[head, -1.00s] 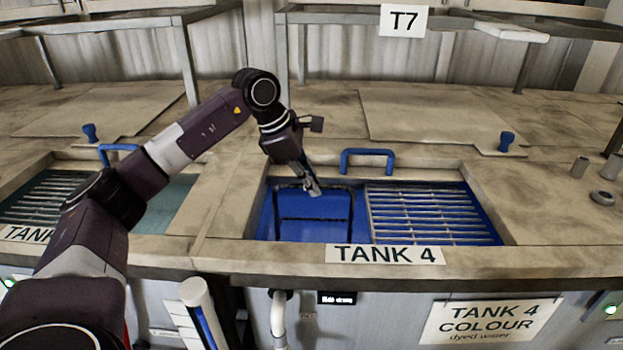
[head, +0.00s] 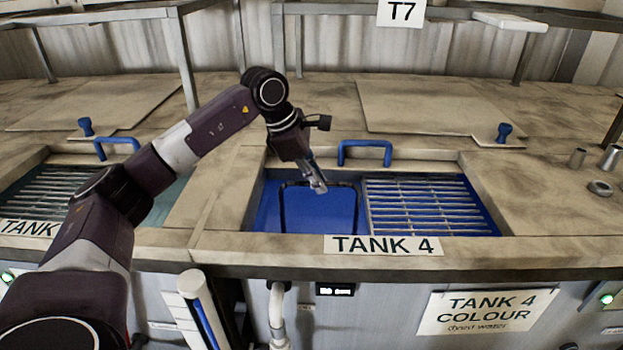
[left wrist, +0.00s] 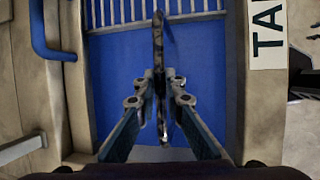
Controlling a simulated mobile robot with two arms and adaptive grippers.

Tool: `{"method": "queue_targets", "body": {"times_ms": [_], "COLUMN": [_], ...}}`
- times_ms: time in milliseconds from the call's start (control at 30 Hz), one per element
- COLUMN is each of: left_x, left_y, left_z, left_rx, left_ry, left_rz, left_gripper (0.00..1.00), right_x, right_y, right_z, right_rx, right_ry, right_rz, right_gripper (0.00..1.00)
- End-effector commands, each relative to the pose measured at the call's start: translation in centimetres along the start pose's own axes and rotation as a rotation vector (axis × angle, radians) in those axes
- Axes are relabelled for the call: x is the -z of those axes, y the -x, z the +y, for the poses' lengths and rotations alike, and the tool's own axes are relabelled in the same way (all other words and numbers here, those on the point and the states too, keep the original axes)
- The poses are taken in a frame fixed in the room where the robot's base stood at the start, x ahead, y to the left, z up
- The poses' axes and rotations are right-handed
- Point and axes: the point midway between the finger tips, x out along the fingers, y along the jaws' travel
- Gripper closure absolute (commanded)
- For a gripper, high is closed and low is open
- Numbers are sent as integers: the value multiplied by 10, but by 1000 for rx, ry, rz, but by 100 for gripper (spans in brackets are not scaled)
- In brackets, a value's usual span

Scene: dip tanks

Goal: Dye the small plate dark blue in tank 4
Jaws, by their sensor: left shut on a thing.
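Tank 4 (head: 249,205) is an open basin in the counter with deep blue liquid in its left part. My left gripper (head: 319,186) points down over this part and is shut on a thin dark frame (head: 282,208). The frame's outline shows against the blue, its lower part apparently in the liquid. In the left wrist view the frame (left wrist: 158,45) is a dark upright bar between the fingers (left wrist: 160,95), seen from above. I cannot make out the small plate; any plate under the liquid is hidden. My right gripper is not in view.
A slatted rack (head: 425,205) fills tank 4's right part. A blue handle (head: 365,145) stands behind the basin, and a lid with a blue knob (head: 504,130) lies further back. Another tank with a rack (head: 50,190) is at left. Metal cups (head: 610,158) stand at right.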

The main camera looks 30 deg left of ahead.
Motion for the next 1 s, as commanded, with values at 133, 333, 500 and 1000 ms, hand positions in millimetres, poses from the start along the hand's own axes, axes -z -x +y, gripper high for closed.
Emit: {"method": "queue_targets", "body": {"times_ms": [133,333,500,1000], "left_x": [-7,7,20,36], "left_y": [0,4,9,18], "left_z": [1,2,2,1], "left_rx": [-4,-5,-5,-3], "left_ry": [-1,3,2,-1], "left_rz": [-4,-2,-3,-5], "left_gripper": [100,100,100,100], "right_x": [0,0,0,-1], "right_y": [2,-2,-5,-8], "right_z": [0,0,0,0], "right_rx": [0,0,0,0], "right_ry": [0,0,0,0], "right_rz": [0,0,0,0], "right_gripper": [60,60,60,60]}}
